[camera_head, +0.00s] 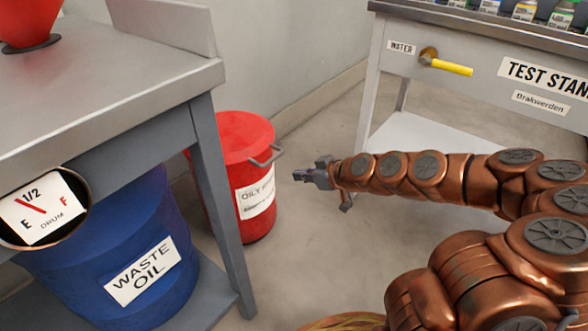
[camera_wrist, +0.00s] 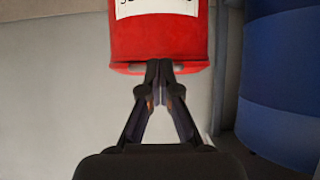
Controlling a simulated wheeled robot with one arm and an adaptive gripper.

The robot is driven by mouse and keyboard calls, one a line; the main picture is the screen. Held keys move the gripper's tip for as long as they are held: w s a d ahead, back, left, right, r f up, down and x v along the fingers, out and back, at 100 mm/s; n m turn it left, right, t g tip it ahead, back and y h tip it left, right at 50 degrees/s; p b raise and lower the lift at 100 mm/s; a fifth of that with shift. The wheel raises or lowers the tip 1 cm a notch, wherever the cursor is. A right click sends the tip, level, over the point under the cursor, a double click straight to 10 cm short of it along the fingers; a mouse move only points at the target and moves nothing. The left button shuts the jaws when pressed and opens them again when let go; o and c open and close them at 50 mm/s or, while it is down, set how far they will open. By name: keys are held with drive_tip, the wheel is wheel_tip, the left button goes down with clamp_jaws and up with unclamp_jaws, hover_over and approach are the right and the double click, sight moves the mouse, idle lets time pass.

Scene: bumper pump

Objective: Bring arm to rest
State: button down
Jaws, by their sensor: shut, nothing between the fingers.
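My copper-coloured arm reaches from the right side of the head view toward the middle, roughly level. My gripper (camera_head: 299,175) is at its end, over the open floor just right of the red oily-rag bin. In the wrist view my gripper (camera_wrist: 159,65) shows its two dark fingers meeting at the tips, with nothing between them. The red bin (camera_wrist: 160,45) fills the top middle of that view, behind the fingertips. Whether the fingertips are near its surface is hard to tell, but the head view shows a gap.
The red bin (camera_head: 237,143) with a side handle stands on the floor. A grey metal table (camera_head: 120,70) is at left, with a blue waste oil drum (camera_head: 110,245) under it. The test stand (camera_head: 450,75) with a yellow-handled valve (camera_head: 452,67) is at back right. Floor between is clear.

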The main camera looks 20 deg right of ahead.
drive_tip(key=s+a+r+g+h+p, duration=0.1)
drive_tip(key=s+a+r+g+p, duration=0.2)
drive_tip(key=s+r+p, duration=0.6)
drive_tip(key=s+a+r+g+h+p, duration=0.1)
drive_tip(key=s+a+r+g+p, duration=0.15)
drive_tip(key=s+r+p, duration=0.65)
drive_tip(key=s+d+r+m+g+h+p, duration=0.1)
drive_tip(key=s+r+m+g+p, duration=0.1)
drive_tip(key=s+r+p, duration=0.5)
drive_tip(key=s+d+r+m+g+h+p, duration=0.2)
drive_tip(key=s+r+p, duration=0.4)
drive_tip(key=r+p, duration=0.8)
drive_tip(key=s+d+r+m+g+h+p, duration=0.2)
drive_tip(key=s+r+p, duration=0.5)
drive_tip(key=r+p, duration=0.4)
drive_tip(key=shift+s+r+m, duration=0.35)
drive_tip(key=shift+r+m, duration=0.45)
drive_tip(key=shift+r, duration=2.3)
